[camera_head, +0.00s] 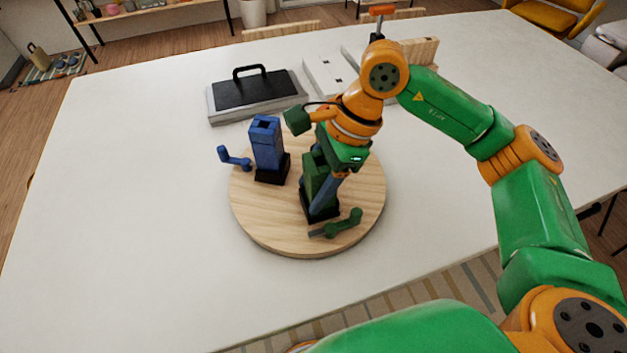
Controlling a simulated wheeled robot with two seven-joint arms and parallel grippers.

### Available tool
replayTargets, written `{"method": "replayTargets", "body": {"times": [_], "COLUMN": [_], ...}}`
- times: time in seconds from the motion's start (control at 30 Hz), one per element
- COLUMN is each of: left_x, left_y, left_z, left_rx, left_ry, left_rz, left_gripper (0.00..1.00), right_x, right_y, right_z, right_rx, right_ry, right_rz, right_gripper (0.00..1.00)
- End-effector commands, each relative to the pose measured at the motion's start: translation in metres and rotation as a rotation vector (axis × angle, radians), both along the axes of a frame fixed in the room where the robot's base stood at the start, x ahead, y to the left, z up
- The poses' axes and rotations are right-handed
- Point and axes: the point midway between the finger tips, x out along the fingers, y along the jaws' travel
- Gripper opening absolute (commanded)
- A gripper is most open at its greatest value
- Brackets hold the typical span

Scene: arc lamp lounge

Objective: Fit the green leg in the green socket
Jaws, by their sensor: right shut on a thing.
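The green leg (310,171) is an upright dark green block on a round wooden board. Its lower end meets the black base that I take for the green socket (307,213); I cannot tell how deep it sits. A green crank handle (343,225) with a grey shaft is in front of this base. My right gripper (320,207) points down from above, shut on the green leg. One bluish-grey finger covers the leg's front right side; the other finger is hidden. My left gripper is not in view.
A blue block (266,145) stands in a black base, with a blue crank (235,158) at its left. The round board (270,225) rests on a white table (130,170). A black-handled case (257,92) lies behind. The table's left side is clear.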

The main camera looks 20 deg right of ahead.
Motion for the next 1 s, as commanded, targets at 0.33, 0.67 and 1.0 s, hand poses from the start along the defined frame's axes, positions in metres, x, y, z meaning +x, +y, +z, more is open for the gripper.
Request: {"method": "replayTargets", "body": {"times": [0.33,0.67,1.0], "left_x": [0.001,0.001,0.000], "left_y": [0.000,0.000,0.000], "left_z": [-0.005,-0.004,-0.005], "left_rx": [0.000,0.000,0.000], "left_ry": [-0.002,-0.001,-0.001], "left_rz": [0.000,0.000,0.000], "left_gripper": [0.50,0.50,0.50], "right_x": [0.000,-0.001,0.002], "right_y": [0.000,0.000,-0.013], "right_z": [-0.005,-0.004,0.033], "right_rx": [0.001,0.001,0.003], "right_ry": [0.000,0.000,-0.007], "right_rz": [0.001,0.000,-0.003], "right_gripper": [0.00,0.85,0.85]}}
